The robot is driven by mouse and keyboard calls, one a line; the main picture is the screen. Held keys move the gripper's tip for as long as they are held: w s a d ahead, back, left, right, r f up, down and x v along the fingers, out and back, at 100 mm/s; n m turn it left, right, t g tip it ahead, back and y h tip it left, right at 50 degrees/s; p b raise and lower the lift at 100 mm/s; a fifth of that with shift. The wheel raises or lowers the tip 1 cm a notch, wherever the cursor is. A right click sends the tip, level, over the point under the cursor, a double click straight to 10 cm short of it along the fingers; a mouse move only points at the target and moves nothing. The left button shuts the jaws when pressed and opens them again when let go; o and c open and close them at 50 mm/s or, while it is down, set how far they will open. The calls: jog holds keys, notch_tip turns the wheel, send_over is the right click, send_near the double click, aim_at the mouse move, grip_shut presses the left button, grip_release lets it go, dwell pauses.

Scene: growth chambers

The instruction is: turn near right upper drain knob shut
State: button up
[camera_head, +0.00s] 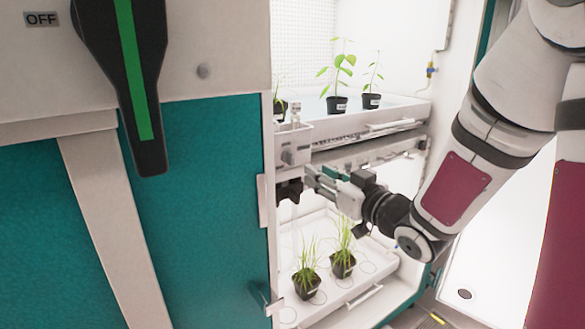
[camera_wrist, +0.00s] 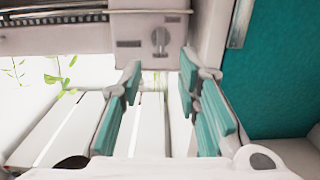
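A drain box (camera_head: 293,135) is at the left end of the upper tray, beside the cabinet wall. Its knob (camera_wrist: 160,42) shows in the wrist view as a small grey upright handle on the pale box face, ahead of and above my fingertips in the picture. In the head view the knob (camera_head: 287,157) is small and hard to make out. My gripper (camera_wrist: 160,75) is open and empty, with teal pads apart. In the head view my gripper (camera_head: 312,178) is just below and right of the box. I see no contact with the knob.
The upper tray (camera_head: 405,113) holds potted seedlings. The lower tray (camera_head: 352,299) holds two grass pots (camera_head: 306,287) under my gripper. A teal cabinet panel (camera_head: 205,200) and a large black handle with a green stripe (camera_head: 135,70) stand at left.

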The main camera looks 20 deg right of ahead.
aim_at(293, 159)
jog(key=x, duration=1)
jog(key=shift+w+a, duration=0.15)
jog(key=shift+w, duration=0.2)
jog(key=shift+c, duration=0.5)
grip_shut()
